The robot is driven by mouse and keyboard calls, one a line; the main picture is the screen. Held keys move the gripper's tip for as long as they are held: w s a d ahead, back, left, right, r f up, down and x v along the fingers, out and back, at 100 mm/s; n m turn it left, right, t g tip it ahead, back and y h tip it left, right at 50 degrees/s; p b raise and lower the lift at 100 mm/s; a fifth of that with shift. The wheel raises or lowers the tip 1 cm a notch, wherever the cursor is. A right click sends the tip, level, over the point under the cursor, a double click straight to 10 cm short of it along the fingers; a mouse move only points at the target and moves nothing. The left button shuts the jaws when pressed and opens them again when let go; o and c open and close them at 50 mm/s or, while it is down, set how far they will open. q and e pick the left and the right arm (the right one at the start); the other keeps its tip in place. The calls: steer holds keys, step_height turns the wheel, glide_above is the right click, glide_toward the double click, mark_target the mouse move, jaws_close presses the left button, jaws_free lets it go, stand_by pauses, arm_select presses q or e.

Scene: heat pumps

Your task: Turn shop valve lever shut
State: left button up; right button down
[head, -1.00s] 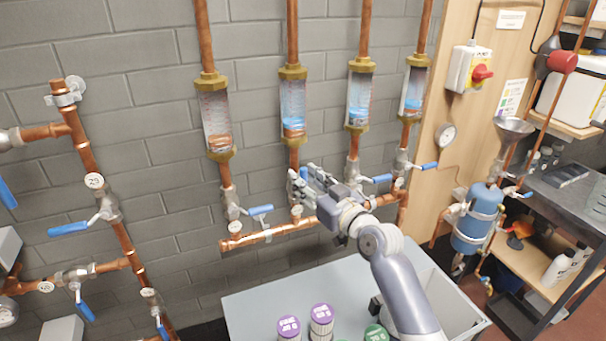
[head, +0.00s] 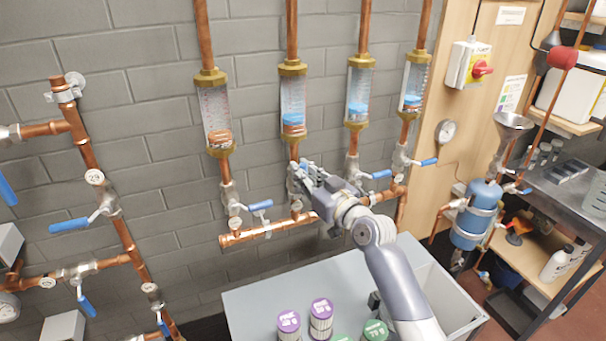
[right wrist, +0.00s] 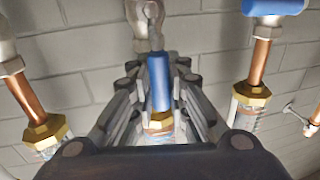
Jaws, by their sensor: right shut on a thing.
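Four flow meters with copper pipes stand in a row on the wall, each with a blue-lever valve below it. My right gripper (head: 303,172) is at the valve under the second flow meter (head: 292,98) from the left and covers most of that valve. In the right wrist view, a blue valve lever (right wrist: 158,82) lies between the fingers, and the gripper (right wrist: 157,95) is shut on it. The lever's valve body (right wrist: 147,18) shows beyond the fingers. I cannot read which valve is labelled shop. My left gripper is not in view.
Neighbouring blue levers are close on the left (head: 260,205) and right (head: 381,174). The copper manifold pipe (head: 270,230) runs below. A grey bench (head: 250,290) with purple- and green-topped containers stands beneath my arm. A blue tank (head: 474,215) is at the right.

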steer(key=shift+w+d+f+m+b, duration=0.15)
steer(key=shift+d+f+m+b, duration=0.15)
steer(key=shift+m+b, duration=0.3)
steer(key=w+d+f+m+t+h+b, duration=0.1)
steer(key=d+f+m+b, duration=0.1)
steer(key=m, duration=0.7)
steer(key=w+d+f+m+t+h+b, duration=0.1)
steer(key=d+f+m+t+b, duration=0.1)
steer(key=m, duration=0.8)
steer(key=shift+d+f+t+b, duration=0.3)
steer(key=shift+d+f+b, duration=0.25)
steer(key=shift+f+b, duration=0.75)
steer(key=c, duration=1.6)
jaws_free()
steer(key=shift+o, duration=0.2)
steer(key=shift+r, duration=0.15)
steer(key=shift+d, duration=0.1)
steer(key=v, duration=1.2)
